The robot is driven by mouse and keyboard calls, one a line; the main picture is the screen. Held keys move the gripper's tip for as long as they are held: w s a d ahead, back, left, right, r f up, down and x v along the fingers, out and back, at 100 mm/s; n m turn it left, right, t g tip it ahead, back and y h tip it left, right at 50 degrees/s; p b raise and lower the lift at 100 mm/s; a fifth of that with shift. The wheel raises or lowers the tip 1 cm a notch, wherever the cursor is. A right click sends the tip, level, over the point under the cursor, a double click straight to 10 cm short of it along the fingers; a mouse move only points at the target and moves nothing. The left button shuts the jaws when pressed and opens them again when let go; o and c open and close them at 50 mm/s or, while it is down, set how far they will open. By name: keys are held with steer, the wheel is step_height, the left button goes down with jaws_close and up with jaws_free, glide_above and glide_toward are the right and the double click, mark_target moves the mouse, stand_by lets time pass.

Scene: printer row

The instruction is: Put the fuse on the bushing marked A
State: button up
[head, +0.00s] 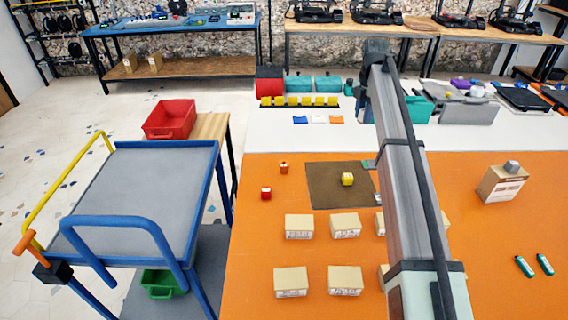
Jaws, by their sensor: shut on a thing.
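My arm rises across the right middle of the head view, and its end with my gripper is not visible, so what it holds cannot be seen. I cannot pick out the fuse for certain. Three small blocks stand on the orange table: a yellow block (347,179) with a pale mark on the brown mat (325,199), a red block (266,193) left of the mat, and an orange-brown piece (284,168) behind the red one. Any of these may be a bushing; their marks are too small to read, so I cannot tell which is A.
Several small cartons (299,226) stand in rows at the front of the orange table (255,250), some partly behind my arm. A larger carton (502,184) and two teal cylinders (525,266) are at right. A blue-framed cart (140,195) stands at left.

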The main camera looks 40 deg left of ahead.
steer(key=s+a+n, duration=0.3)
steer(key=s+a, duration=1.4)
steer(key=s, duration=0.3)
glide_above(284, 162)
step_height(284, 162, down, 4)
steer(key=shift+s+f, duration=0.15)
steer(key=shift+f, duration=5.35)
steer(key=shift+f, duration=0.1)
steer(key=o, duration=1)
steer(key=shift+o, duration=0.2)
step_height(284, 162, up, 12)
steer(key=shift+d, duration=0.1)
